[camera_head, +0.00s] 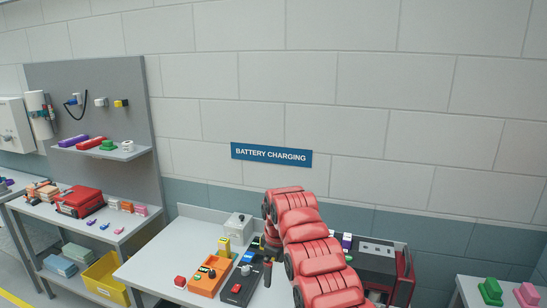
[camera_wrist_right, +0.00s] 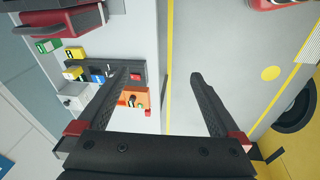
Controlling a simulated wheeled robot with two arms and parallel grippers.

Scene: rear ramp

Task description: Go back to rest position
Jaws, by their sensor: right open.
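My right arm (camera_head: 312,258) is red and bends over the workbench in the head view. My right gripper (camera_head: 267,272) points down beside the dark control box (camera_head: 240,285), partly hidden by the arm. In the right wrist view the gripper (camera_wrist_right: 160,77) has its two dark fingers wide apart, with nothing between them. There the bench edge and the grey floor show beyond the fingers. The orange box (camera_wrist_right: 137,97) and the dark box show by the left finger. My left gripper is not in view.
The workbench (camera_head: 150,270) also holds an orange box (camera_head: 208,275), a grey box (camera_head: 239,228) and a dark red-framed unit (camera_head: 378,262) behind the arm. A table at right carries a green piece (camera_head: 490,291). A yellow bin (camera_head: 105,280) stands at left.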

